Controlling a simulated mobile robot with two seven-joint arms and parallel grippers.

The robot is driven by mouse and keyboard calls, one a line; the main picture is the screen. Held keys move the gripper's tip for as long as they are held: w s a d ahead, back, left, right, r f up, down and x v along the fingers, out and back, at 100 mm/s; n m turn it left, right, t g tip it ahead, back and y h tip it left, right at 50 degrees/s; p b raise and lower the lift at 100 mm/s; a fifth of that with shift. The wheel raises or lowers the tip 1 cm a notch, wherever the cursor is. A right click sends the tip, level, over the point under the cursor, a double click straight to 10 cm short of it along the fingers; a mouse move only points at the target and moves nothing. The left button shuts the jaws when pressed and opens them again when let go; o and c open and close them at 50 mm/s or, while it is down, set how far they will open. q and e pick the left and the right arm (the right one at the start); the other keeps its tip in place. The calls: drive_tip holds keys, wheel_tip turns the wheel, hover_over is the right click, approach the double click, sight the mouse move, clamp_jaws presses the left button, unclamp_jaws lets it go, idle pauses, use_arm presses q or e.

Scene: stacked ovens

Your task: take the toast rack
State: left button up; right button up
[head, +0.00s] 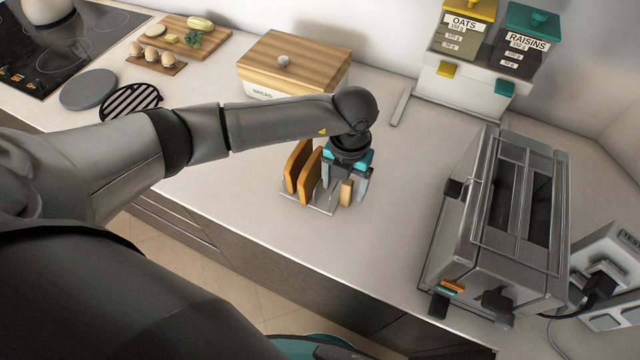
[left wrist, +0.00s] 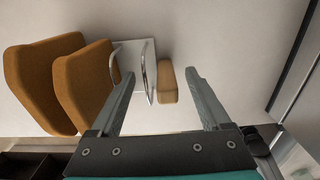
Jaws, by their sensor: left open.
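The toast rack (head: 321,210) stands on the counter, with a flat metal base and wire loops. Two brown toast slices (head: 303,172) stand upright in its left part. My left gripper (head: 345,190) points down over the rack's right part, partly hiding it. In the left wrist view, the rack (left wrist: 133,60) shows wire loops. My open left gripper (left wrist: 160,75) has one finger on each side of a loop and a short tan piece (left wrist: 167,86), perhaps bread. I cannot tell whether the fingers touch anything. My right gripper is not in view.
A toaster (head: 500,220) stands at the right, with a power outlet beside it. A wooden-lidded bread box (head: 290,62) and oats and raisins dispensers (head: 465,90) are at the back. A striped round trivet (head: 130,101) lies left. The counter right of the rack is clear.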

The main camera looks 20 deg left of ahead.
use_arm(q)
drive_tip(key=shift+f, duration=1.25)
clamp_jaws()
drive_tip(key=shift+w, duration=0.1)
